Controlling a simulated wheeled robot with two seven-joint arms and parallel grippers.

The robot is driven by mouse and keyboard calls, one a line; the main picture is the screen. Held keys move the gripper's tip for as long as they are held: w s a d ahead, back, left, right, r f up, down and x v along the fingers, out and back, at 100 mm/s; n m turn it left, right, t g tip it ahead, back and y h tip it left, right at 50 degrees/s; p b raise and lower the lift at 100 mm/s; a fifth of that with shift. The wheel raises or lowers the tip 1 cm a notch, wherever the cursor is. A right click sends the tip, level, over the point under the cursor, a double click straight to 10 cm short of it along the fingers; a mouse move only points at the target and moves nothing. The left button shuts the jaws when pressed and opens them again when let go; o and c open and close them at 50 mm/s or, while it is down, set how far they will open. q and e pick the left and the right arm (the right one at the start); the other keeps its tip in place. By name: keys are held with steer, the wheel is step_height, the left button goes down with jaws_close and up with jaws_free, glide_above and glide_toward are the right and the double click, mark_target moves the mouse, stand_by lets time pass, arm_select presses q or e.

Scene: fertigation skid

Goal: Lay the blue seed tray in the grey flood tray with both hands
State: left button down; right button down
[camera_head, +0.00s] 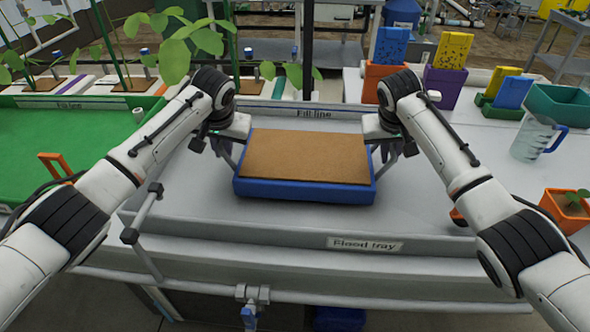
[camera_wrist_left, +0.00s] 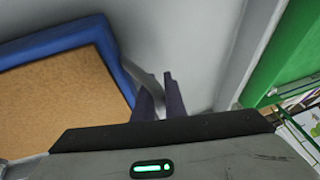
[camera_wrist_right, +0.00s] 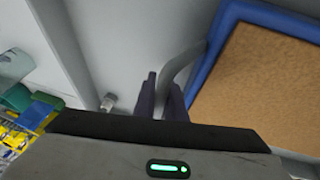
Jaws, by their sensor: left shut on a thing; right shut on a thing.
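The blue seed tray (camera_head: 303,190), filled with brown soil, lies level within the outline of the grey flood tray (camera_head: 425,225). I cannot tell whether its underside touches the floor of the flood tray. My left gripper (camera_head: 222,146) is shut on the grey handle at the seed tray's left side; the handle shows in the left wrist view (camera_wrist_left: 143,80). My right gripper (camera_head: 387,147) is shut on the handle at the right side; that handle shows in the right wrist view (camera_wrist_right: 180,67). Both grippers sit just outside the blue rim.
A green bed (camera_head: 60,140) stands to the left, with leafy plants behind. A clear jug (camera_head: 532,138) and an orange pot (camera_head: 566,209) stand to the right. Blue and yellow boxes stand at the back right. Bare grey floor shows around the seed tray.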

arm_select(q)
steer(key=shift+f+b, duration=0.45)
steer(key=shift+f, duration=0.15)
arm_select(e)
steer(key=shift+f, duration=0.6)
arm_select(q)
steer(key=c, duration=1.8)
jaws_free()
steer(key=shift+a, duration=0.1)
arm_select(e)
steer(key=c, duration=1.8)
jaws_free()
arm_select(q)
steer(key=shift+s+d+r, duration=0.2)
steer(key=shift+r, duration=0.25)
arm_select(e)
steer(key=shift+s+r, duration=0.15)
steer(key=shift+r, duration=0.1)
arm_select(q)
steer(key=v, duration=1.1)
arm_select(e)
steer(key=v, duration=1.1)
steer(key=shift+s+a+r, duration=0.1)
steer(key=shift+r, duration=0.1)
